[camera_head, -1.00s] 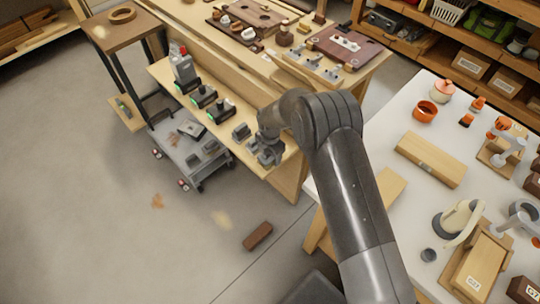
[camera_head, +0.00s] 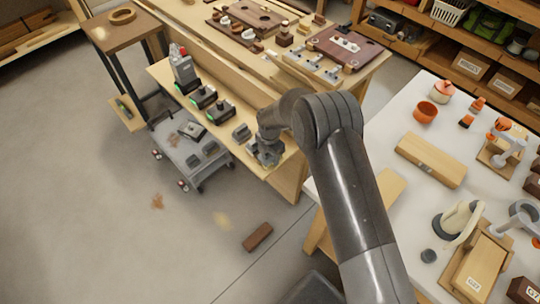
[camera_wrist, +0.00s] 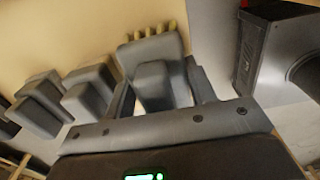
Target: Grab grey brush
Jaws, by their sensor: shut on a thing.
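The grey brush (camera_wrist: 151,47) has a block-like body with a raised grip and yellow bristle tufts along its far edge. It lies on the light wood bench surface in the wrist view. My gripper (camera_wrist: 163,84) has its two fingers on either side of the brush's raised grip and is shut on it. In the head view my gripper (camera_head: 267,155) is low over the bench's front edge and hides most of the brush.
Several grey blocks (camera_wrist: 88,91) lie left of the brush in the wrist view. One grey block (camera_head: 241,133) shows beside my gripper in the head view. A grey cart (camera_head: 190,150) stands below the bench. A white table (camera_head: 390,150) is at the right.

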